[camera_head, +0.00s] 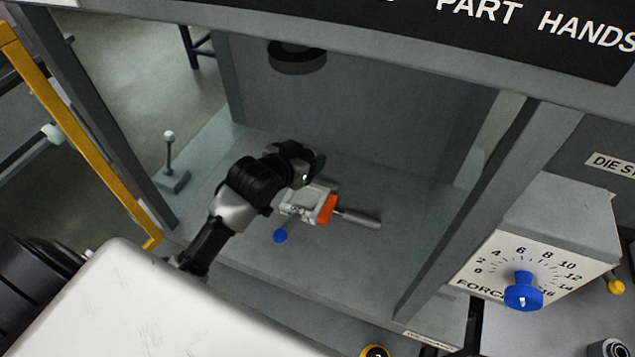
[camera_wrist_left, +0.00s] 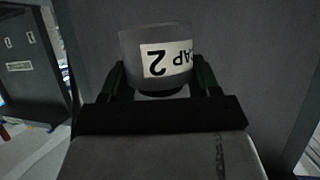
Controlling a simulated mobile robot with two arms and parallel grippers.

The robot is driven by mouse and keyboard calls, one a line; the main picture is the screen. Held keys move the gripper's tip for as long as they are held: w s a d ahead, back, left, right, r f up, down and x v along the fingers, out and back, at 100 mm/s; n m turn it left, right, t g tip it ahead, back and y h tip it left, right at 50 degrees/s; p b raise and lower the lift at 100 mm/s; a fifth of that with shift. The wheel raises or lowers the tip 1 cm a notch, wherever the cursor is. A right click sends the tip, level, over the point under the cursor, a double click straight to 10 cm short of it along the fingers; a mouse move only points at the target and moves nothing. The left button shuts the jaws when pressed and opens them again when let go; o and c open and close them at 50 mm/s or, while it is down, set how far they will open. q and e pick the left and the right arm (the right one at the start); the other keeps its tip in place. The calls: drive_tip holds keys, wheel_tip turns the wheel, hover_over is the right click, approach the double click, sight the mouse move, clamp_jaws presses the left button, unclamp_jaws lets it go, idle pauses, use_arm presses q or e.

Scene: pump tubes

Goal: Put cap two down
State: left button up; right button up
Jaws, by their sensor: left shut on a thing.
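My left gripper (camera_head: 312,168) is inside the press enclosure, above and beside the clamp fixture. In the left wrist view, my left gripper (camera_wrist_left: 160,82) is shut on cap two (camera_wrist_left: 130,45), a dark grey cylinder with a white "CAP 2" label that reads upside down. The cap sits between the two fingers, with a grey panel behind it. In the head view I cannot make the cap out; the gripper hides it. My right gripper is not in view.
The clamp fixture (camera_head: 300,203) has an orange part (camera_head: 327,209), a grey rod and a blue-knobbed lever (camera_head: 281,236). A dark round press head (camera_head: 297,57) hangs above. A post with a white ball (camera_head: 169,136) stands left. The enclosure floor right of the fixture is clear.

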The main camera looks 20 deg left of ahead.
use_arm(q)
wheel_tip(320, 180, down, 3)
drive_tip(key=shift+s+a+f, duration=0.1)
drive_tip(key=shift+s+f, duration=0.15)
drive_tip(key=shift+f, duration=0.3)
drive_tip(key=shift+s+f, duration=0.2)
drive_tip(key=shift+f, duration=0.6)
drive_tip(key=f, duration=0.3)
drive_tip(key=shift+w+f+p, duration=0.2)
drive_tip(key=shift+f+p, duration=0.05)
drive_tip(key=shift+p, duration=0.15)
drive_tip(key=shift+f, duration=0.2)
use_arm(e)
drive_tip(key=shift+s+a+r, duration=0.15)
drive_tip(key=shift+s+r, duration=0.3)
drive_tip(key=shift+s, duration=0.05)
use_arm(q)
drive_tip(key=o, duration=0.6)
drive_tip(key=shift+f, duration=0.15)
drive_tip(key=o, duration=0.5)
drive_tip(key=shift+s, duration=0.1)
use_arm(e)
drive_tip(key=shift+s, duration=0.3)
